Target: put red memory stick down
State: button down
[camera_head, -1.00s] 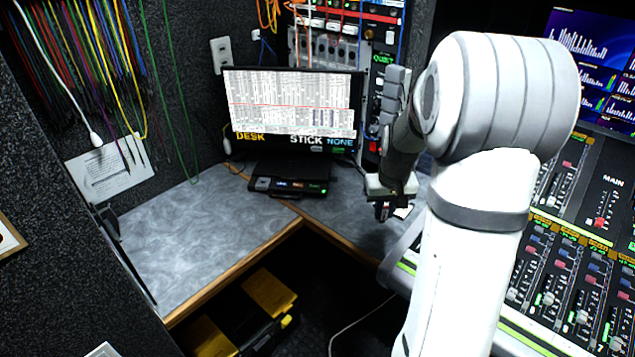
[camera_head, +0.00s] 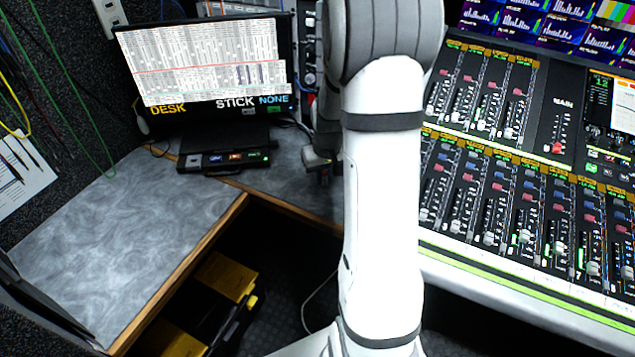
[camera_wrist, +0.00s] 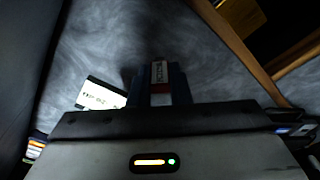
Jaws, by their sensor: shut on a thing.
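The red memory stick (camera_wrist: 160,88) shows in the wrist view as a small red piece with a pale printed label. It sits between the two dark fingers of my gripper (camera_wrist: 157,86), which is shut on it. Beneath it lies the grey mottled desk top (camera_wrist: 95,45); I cannot tell whether the stick touches it. In the head view, my gripper (camera_head: 323,172) is low over the right part of the desk (camera_head: 300,195), partly hidden by my arm. The stick cannot be made out there.
A white printed card (camera_wrist: 101,95) lies left of the stick. A black box with lit buttons (camera_head: 225,160) stands before the monitor (camera_head: 205,65). The mixing console (camera_head: 520,190) is at right. Desk space (camera_head: 110,220) at left is bare. A yellow-and-black case (camera_head: 227,275) sits below.

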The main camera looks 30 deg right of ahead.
aim_at(325, 180)
jog(key=shift+f+b, duration=0.3)
jog(key=shift+f, duration=1.6)
jog(key=c, duration=1.3)
grip_release()
jog(key=shift+c, duration=0.2)
jog(key=shift+r, duration=0.1)
notch_tip(325, 180, up, 12)
jog(key=s+p, duration=0.2)
jog(key=s+a+r, duration=0.4)
jog(key=s+a, duration=0.3)
jog(key=s, duration=0.1)
jog(key=s+a+r+n, duration=0.1)
jog(key=s+a+r, duration=0.3)
jog(key=s+a, duration=0.3)
jog(key=shift+s+n+t, duration=0.3)
jog(key=shift+s+t, duration=0.1)
jog(key=shift+s, duration=0.7)
jog(key=shift+a+r, duration=0.1)
jog(key=shift+r, duration=0.05)
